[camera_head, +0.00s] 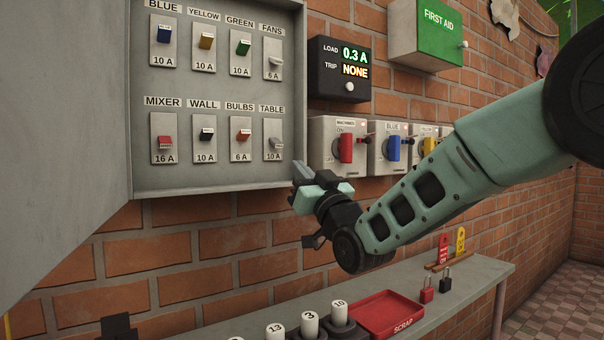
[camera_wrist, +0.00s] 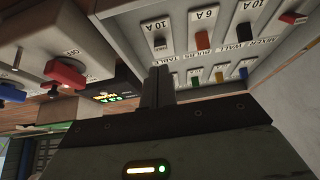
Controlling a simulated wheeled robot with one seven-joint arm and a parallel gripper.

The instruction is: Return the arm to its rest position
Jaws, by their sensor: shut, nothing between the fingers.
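My arm (camera_head: 455,165) reaches in from the right in the head view, stretched out in front of the brick wall. My gripper (camera_head: 302,171) is at its end, near the lower right corner of the open grey breaker panel (camera_head: 222,183), just right of the TABLE switch (camera_head: 276,144). Its fingers are together with nothing between them. In the wrist view the shut fingers (camera_wrist: 157,86) show at the centre, with the panel's switches upside down behind them. I cannot tell whether the fingertips touch the panel.
Rotary switches, including a red-handled one (camera_head: 345,148), are close to my gripper. A load display (camera_head: 340,70) and a green first aid box (camera_head: 425,35) hang above. Below, a shelf (camera_head: 470,280) holds a red scrap tray (camera_head: 388,314), padlocks and numbered white cylinders.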

